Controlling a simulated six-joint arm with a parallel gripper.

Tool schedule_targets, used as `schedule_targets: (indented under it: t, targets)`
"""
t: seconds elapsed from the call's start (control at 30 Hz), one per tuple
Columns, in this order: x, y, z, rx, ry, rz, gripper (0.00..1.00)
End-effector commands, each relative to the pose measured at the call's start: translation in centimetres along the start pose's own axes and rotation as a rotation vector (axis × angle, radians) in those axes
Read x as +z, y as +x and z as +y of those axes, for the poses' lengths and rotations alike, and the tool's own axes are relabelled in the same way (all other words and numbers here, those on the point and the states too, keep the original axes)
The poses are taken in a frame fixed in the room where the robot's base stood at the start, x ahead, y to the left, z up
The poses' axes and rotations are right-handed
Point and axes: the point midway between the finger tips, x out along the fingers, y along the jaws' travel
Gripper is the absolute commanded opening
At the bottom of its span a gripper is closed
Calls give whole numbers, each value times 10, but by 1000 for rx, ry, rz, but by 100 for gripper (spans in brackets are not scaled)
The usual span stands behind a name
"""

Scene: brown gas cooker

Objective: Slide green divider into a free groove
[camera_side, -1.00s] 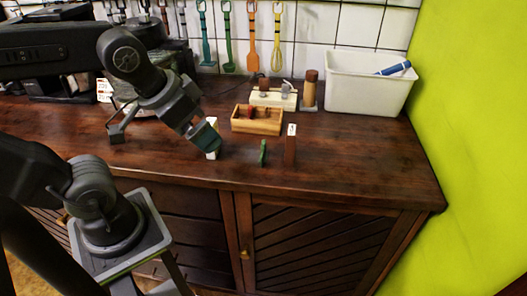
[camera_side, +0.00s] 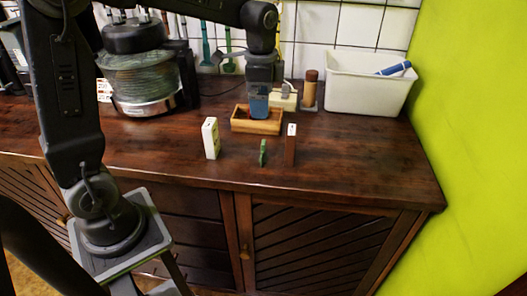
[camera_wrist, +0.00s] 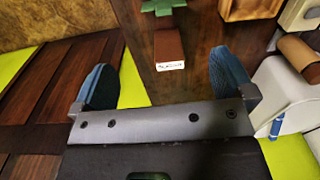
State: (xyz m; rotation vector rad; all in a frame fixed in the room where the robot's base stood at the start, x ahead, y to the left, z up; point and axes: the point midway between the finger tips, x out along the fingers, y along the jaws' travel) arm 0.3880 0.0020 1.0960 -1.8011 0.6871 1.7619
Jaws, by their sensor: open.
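The green divider (camera_side: 263,152) stands on the counter in front of the wooden box (camera_side: 240,126). In the wrist view part of the green divider (camera_wrist: 163,6) shows at the top edge, cut off. The wooden box (camera_wrist: 250,8) shows at upper right there. My gripper (camera_side: 259,112) points down and overlaps the box in the side view, hiding most of its inside and grooves. Its height above the box is hard to judge. In the wrist view my gripper (camera_wrist: 163,85) has its two blue fingers wide apart, with nothing held between them.
A brown block (camera_side: 290,148) with a white label stands right of the divider; the wrist view shows it (camera_wrist: 168,45) too. A white box (camera_side: 211,138) stands to the left. A pepper mill (camera_side: 309,92) and white bin (camera_side: 362,85) stand behind. The front right counter is clear.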

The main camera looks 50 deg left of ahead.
Motion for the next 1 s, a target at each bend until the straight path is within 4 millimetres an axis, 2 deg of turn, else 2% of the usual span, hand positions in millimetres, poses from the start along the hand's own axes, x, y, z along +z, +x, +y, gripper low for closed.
schedule_targets:
  t: [0.1,0.23,0.53,0.83,1.0]
  targets:
    - [-3,8,-8,18,34,-15,100]
    - [-3,23,-8,23,41,-18,100]
    - [-2,78,-7,22,39,-17,100]
    - [-1,102,-6,21,38,-17,100]
    - [0,128,-6,22,38,-18,100]
